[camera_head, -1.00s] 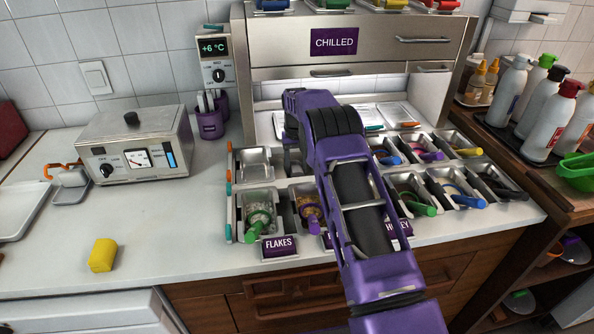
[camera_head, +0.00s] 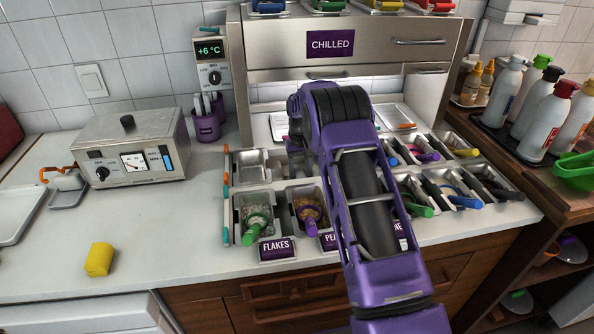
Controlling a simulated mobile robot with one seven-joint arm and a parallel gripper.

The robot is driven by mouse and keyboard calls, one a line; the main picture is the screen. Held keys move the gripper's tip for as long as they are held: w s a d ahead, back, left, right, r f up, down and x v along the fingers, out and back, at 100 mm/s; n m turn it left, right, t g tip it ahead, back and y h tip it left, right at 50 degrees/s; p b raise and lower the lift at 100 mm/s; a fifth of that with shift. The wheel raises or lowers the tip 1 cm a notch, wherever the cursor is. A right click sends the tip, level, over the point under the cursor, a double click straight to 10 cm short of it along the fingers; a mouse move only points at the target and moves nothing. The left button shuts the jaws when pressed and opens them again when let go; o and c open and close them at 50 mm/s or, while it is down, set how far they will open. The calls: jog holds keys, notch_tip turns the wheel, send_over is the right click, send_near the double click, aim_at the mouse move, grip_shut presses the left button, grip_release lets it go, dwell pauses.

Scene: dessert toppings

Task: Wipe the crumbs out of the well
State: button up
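My purple arm reaches over the rack of topping wells, with its wrist above the back row. My gripper (camera_head: 298,158) is mostly hidden by the arm; only a dark sliver shows, low over the back row beside the empty back-left well (camera_head: 253,166). I cannot see its fingertips or whether they hold anything. I can make out no crumbs; the wells beneath the arm are hidden. A yellow sponge-like block (camera_head: 98,259) lies on the counter at the left, away from the rack.
The flakes well (camera_head: 257,217) and its neighbour (camera_head: 307,208) hold toppings and handled scoops. More wells with scoops are to the right. The chilled cabinet (camera_head: 345,45) stands behind, a metal warmer (camera_head: 133,150) left.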

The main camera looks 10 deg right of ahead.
jog(key=shift+w, duration=2.05)
jog(key=shift+s, duration=0.1)
jog(key=shift+s+f, duration=0.15)
jog(key=shift+s, duration=1.95)
jog(key=shift+w+a, duration=0.25)
jog(key=shift+w, duration=0.25)
jog(key=shift+w+a, duration=0.2)
jog(key=shift+w, duration=0.3)
notch_tip(320, 180, up, 13)
jog(key=p, duration=0.5)
jog(key=shift+p, duration=0.4)
